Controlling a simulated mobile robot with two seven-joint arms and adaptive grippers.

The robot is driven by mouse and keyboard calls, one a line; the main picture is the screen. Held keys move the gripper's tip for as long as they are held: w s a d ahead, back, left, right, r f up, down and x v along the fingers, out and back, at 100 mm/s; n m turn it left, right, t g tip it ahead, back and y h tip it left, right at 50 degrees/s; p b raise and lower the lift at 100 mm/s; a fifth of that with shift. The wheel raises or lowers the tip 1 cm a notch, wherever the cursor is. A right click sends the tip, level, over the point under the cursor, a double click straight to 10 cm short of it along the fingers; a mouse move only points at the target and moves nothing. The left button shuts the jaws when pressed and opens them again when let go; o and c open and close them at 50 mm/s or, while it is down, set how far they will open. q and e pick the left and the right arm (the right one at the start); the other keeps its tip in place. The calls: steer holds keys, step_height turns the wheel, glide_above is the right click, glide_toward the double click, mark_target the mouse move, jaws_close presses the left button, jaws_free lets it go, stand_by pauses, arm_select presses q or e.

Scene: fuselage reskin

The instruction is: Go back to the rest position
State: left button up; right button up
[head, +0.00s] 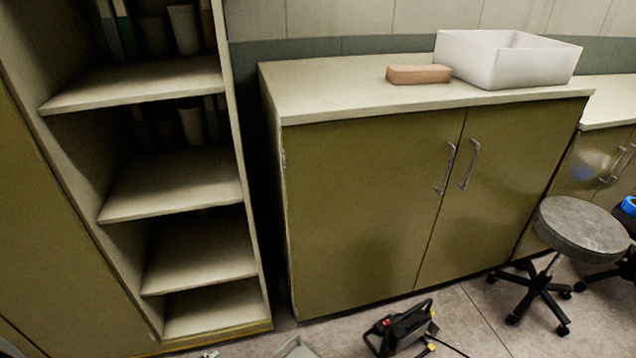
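Neither of my grippers shows in the head view, and no part of my arms can be made out. The view looks down on an olive two-door cabinet (360,200) with a pale top. Both of its doors are shut.
Open shelving (170,185) stands at the left. A white bin (500,65) and a brown block (418,75) sit on the cabinet top. A round stool (580,230) stands at the right. A black device with yellow parts (402,328) lies on the floor in front of the cabinet.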

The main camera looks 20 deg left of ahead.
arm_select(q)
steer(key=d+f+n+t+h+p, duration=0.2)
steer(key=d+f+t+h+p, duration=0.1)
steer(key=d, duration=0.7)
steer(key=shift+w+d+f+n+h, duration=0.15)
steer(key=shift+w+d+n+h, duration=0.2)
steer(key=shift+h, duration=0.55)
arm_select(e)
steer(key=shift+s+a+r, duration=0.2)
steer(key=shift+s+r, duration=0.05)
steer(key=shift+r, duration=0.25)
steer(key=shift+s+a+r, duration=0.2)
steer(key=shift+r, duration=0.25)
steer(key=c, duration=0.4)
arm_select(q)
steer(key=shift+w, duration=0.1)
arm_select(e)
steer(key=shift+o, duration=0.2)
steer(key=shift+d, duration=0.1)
